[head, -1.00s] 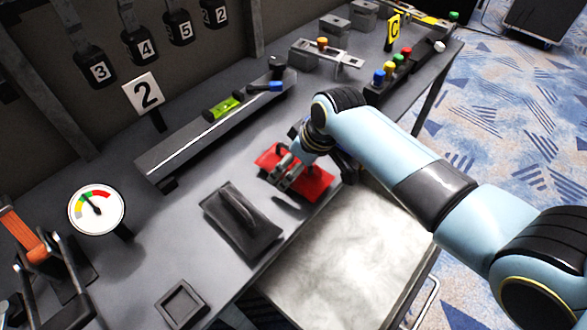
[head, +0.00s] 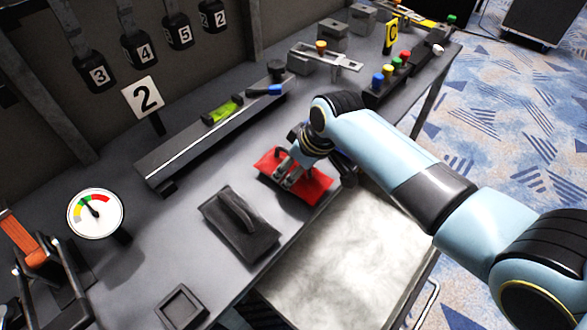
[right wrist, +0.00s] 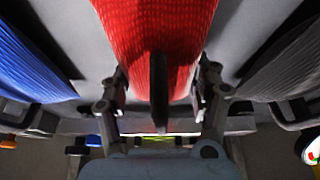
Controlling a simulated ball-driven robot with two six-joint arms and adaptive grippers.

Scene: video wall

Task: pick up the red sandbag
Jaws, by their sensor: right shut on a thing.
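The red sandbag (head: 316,188) is on the grey bench near its front edge, in the middle of the head view. My right gripper (head: 287,174) reaches down over it, and its fingers cover part of the bag. In the right wrist view the red woven bag (right wrist: 150,25) runs between the two fingers of my right gripper (right wrist: 160,92), with a dark upright handle (right wrist: 158,85) in the middle. The gripper is shut on the bag. I cannot tell whether the bag is clear of the bench. My left gripper is not in view.
A black sandbag (head: 262,240) lies to the left of the red one. A blue bag (right wrist: 28,65) is on the other side, mostly hidden by my arm in the head view. A long rail with a green level (head: 222,110) lies behind. A pale panel (head: 345,255) is below the bench edge.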

